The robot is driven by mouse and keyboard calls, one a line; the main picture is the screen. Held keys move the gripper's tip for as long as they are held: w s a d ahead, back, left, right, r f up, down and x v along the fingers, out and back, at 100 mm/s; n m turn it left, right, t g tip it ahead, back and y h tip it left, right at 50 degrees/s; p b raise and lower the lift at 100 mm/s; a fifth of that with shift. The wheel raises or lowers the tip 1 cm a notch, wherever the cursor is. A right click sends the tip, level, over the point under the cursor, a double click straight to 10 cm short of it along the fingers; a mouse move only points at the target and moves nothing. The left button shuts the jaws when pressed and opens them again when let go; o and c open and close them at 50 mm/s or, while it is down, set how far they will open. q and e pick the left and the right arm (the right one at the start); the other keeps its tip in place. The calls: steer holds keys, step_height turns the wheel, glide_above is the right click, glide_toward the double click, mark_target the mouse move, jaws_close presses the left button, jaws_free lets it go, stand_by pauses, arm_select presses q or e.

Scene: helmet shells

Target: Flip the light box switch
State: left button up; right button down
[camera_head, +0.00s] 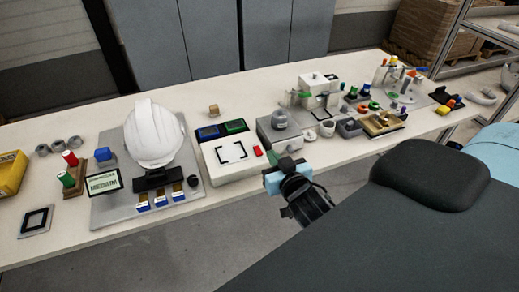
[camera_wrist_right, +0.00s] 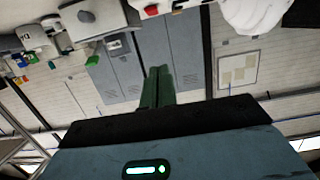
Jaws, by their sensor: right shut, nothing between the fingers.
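The light box (camera_head: 226,171) is a low white box on the table, with a black-cornered square on its top. A small red switch (camera_head: 257,150) sits at its right side. In the right wrist view the red switch (camera_wrist_right: 151,9) shows at the top edge, and the picture is upside down. My right gripper (camera_head: 272,158) is just right of the box's right edge, near the red switch. Its green fingers are shut together and empty in the right wrist view (camera_wrist_right: 158,88). I cannot tell whether they touch the box. My left gripper is not in view.
A white helmet shell (camera_head: 152,135) stands on a grey board left of the light box. Blue and green trays (camera_head: 222,130) lie behind it. A grey device (camera_head: 280,130) stands close on the right, with several small parts beyond. The table's front strip is mostly clear.

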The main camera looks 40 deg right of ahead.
steer(key=shift+w, duration=0.15)
glide_above(260, 154)
steer(key=shift+w+f, duration=0.15)
steer(key=shift+f, duration=0.8)
step_height(260, 154, down, 3)
steer(key=shift+r, duration=0.1)
steer(key=shift+f, duration=0.65)
